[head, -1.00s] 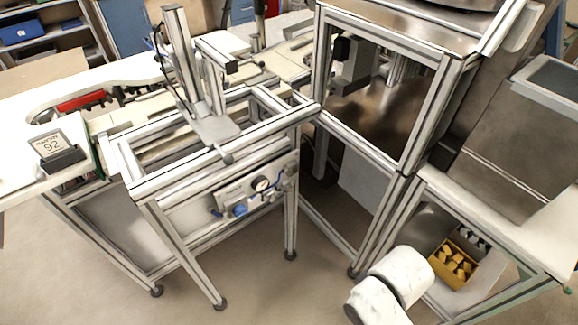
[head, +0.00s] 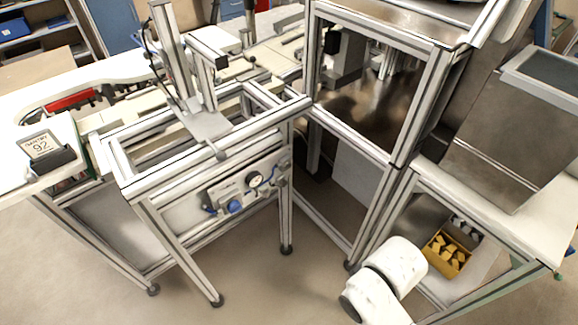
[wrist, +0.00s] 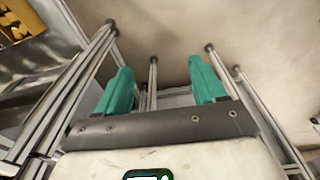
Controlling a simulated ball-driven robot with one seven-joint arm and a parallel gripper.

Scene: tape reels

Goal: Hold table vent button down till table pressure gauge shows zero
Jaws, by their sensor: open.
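In the head view, a pressure gauge (head: 256,180) with a round white dial sits on a panel on the front of the aluminium-frame table (head: 200,160). A round blue knob or button (head: 235,206) sits below and left of the gauge. I cannot tell which part is the vent button, and the dial is too small to read. My gripper (wrist: 165,88) shows in the wrist view with two teal fingers wide apart and nothing between them. It is away from the panel. In the head view only my white arm shows, at the lower right.
A metal-framed enclosure (head: 375,90) stands right of the table. A yellow box of parts (head: 446,252) lies on the lower shelf at right. A small display reading 92 (head: 41,146) stands on the white bench at left. Floor in front of the table is clear.

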